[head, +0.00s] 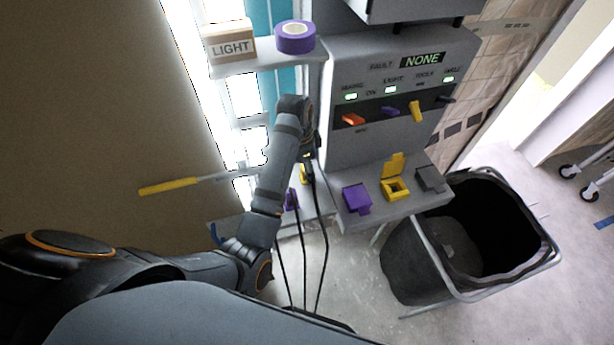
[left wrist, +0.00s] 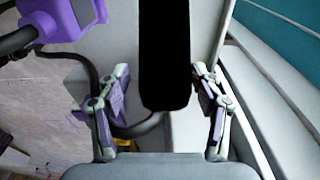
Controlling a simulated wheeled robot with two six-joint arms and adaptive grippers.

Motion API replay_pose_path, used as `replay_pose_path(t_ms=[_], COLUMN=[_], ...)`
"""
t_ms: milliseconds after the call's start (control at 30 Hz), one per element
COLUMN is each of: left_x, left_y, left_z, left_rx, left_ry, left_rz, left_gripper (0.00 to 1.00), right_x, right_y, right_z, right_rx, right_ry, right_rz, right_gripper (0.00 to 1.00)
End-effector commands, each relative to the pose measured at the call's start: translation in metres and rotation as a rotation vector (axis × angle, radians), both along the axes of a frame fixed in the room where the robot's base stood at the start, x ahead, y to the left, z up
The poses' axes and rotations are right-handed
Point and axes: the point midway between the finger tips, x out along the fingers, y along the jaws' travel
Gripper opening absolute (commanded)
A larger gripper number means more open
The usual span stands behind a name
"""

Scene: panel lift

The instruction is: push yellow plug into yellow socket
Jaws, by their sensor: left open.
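The yellow socket (head: 396,188) is on the sloped shelf below the panel, with its yellow lid (head: 394,163) standing open. The yellow plug (head: 303,175) shows only as a small yellow patch just below my left gripper, on the shelf left of the panel. A yellow bit also shows in the left wrist view (left wrist: 91,137), mostly hidden behind a finger. My left gripper (head: 307,155) is open. In the left wrist view its fingers (left wrist: 160,105) stand either side of a long black part, with gaps at both sides; I cannot tell what that part is. My right gripper is out of view.
A purple plug (head: 292,199) stands near my left gripper, with black cables hanging to the floor. Purple (head: 357,199) and grey (head: 430,179) covers flank the yellow socket. Panel levers (head: 416,110) are above. A black bin (head: 400,262) stands at lower right.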

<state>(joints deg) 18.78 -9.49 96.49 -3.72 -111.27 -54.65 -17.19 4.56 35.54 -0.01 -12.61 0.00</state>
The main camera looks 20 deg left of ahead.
Motion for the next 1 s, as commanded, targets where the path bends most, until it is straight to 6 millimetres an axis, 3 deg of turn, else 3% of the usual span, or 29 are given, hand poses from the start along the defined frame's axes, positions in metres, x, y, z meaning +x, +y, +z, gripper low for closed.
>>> replay_pose_path(t_ms=[33, 200, 567, 1000], left_x=[-0.002, 0.0, 0.001, 0.001], left_y=[-0.003, -0.004, -0.005, -0.004], left_z=[-0.004, -0.026, -0.029, -0.029], left_rx=[-0.002, 0.0, 0.0, 0.0], left_ry=[0.006, 0.001, 0.0, 0.0], left_rz=[-0.002, 0.0, 0.0, 0.0], left_gripper=[0.66, 0.66, 0.66, 0.11], right_x=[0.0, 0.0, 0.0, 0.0], right_y=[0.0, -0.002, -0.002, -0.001], right_z=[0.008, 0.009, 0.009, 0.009], right_rx=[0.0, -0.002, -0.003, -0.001], right_ry=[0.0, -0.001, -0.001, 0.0], right_rz=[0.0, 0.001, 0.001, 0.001], right_gripper=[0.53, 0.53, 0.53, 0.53])
